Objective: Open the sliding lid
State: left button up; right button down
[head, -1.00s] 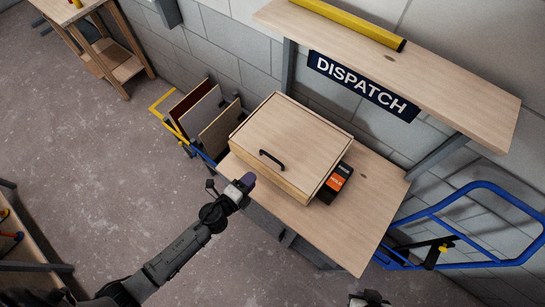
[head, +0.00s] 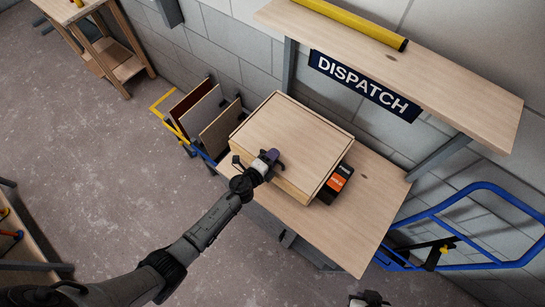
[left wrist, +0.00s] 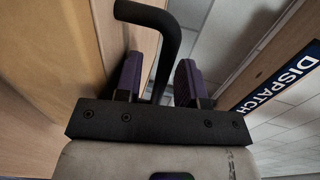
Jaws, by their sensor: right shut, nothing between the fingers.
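The wooden box (head: 293,186) sits on the bench, and its flat sliding lid (head: 310,135) looks closed. The lid's black bar handle (left wrist: 148,14) shows in the left wrist view, rising between my purple fingers. My left gripper (head: 271,157) is over the front part of the lid and hides most of the handle in the head view. It also shows in the left wrist view (left wrist: 159,78), with its fingers apart on either side of the handle. Only the tip of my right gripper (head: 369,299) shows at the bottom edge; it is shut and empty, away from the box.
A black and orange package (head: 337,183) lies right beside the box on the bench (head: 345,235). A shelf (head: 440,85) with a DISPATCH sign (head: 362,84) overhangs behind. A blue trolley frame (head: 490,187) stands at right, and upright panels (head: 220,128) at left.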

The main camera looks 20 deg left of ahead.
pick_arm(q)
jog(key=shift+c, duration=0.2)
grip_shut()
dwell(0.4)
